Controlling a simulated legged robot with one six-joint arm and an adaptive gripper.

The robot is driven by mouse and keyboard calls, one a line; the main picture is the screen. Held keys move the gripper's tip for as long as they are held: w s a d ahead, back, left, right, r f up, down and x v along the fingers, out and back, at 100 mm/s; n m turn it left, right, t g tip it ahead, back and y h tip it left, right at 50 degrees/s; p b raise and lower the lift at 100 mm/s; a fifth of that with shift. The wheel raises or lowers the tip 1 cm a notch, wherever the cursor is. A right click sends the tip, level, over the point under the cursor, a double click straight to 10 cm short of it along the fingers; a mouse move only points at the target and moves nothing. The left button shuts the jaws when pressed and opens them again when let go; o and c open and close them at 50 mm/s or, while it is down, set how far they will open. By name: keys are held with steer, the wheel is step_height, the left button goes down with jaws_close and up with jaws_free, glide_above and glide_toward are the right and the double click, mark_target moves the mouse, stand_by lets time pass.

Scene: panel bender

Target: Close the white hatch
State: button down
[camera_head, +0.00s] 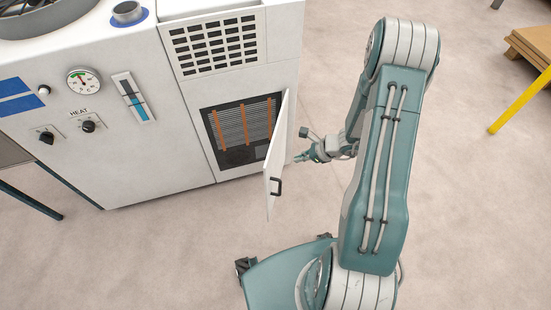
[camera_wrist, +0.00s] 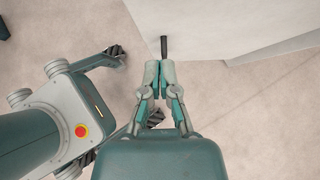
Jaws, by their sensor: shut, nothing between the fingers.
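The white hatch (camera_head: 278,155) stands swung open on the white machine, hinged at the right of a dark opening (camera_head: 243,130). My gripper (camera_head: 298,158) is just right of the hatch in the head view. In the wrist view my gripper (camera_wrist: 159,64) is shut and empty, its tips close to the dark piece; contact cannot be told.
The white machine (camera_head: 120,150) has a gauge, knobs and a vent grille (camera_head: 214,42). A yellow leg (camera_head: 518,100) and wooden boards (camera_head: 532,45) are at the right. The floor in front of the machine is clear apart from my own base.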

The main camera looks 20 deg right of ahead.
mark_target(269, 161)
steer(key=w+a+f, duration=0.1)
steer(key=a, duration=0.1)
steer(key=w+a+f, duration=0.1)
steer(key=a, duration=0.1)
steer(key=w+a+f, duration=0.1)
steer(key=a, duration=0.1)
steer(key=shift+w+a+f, duration=0.1)
steer(key=shift+w+f, duration=0.15)
steer(key=shift+f, duration=0.15)
steer(key=shift+w+a, duration=0.2)
steer(key=shift+a, duration=0.15)
steer(key=shift+w, duration=0.15)
